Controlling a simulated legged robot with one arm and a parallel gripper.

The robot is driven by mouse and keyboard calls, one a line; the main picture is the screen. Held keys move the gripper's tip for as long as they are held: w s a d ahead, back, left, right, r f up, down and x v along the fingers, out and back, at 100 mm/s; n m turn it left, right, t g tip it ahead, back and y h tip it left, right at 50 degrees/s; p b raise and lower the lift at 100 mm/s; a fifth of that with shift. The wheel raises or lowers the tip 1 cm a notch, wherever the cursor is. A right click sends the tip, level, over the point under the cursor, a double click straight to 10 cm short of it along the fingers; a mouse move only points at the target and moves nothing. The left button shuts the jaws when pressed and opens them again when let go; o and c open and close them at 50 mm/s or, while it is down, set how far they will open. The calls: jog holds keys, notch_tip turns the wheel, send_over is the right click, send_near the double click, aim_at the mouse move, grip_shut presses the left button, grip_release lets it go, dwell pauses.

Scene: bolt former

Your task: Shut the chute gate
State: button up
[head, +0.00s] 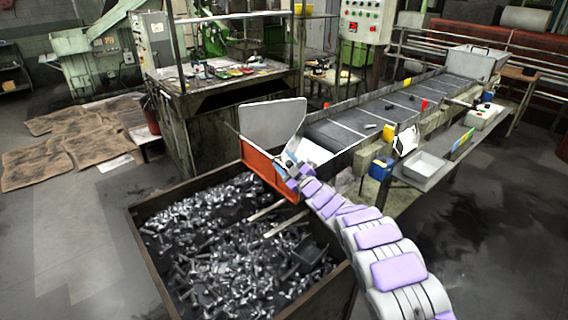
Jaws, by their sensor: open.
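The chute is at the near end of the long conveyor (375,112), above the bolt bin. A pale grey upright plate (272,125) stands at the left of the chute mouth. An orange-red panel (262,172) slopes along the front of the mouth; I cannot tell which of the two is the gate. My arm, with purple pads, reaches in from the lower right. My gripper (290,168) is at the right end of the orange panel, close to the chute mouth. It is small in view, and I cannot tell whether it touches the panel. It appears empty.
A rusty-rimmed bin (152,252) full of loose bolts stands under the chute. A dirty workbench (215,105) is behind it at left. The left floor is mostly open, with cardboard sheets (62,160).

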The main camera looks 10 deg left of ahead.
jog(key=shift+s+d+f, duration=0.1)
jog(key=shift+s+d, duration=0.15)
jog(key=shift+d, duration=0.25)
jog(key=p+v, duration=0.3)
jog(key=v, duration=1.3)
jog(key=shift+f, duration=0.15)
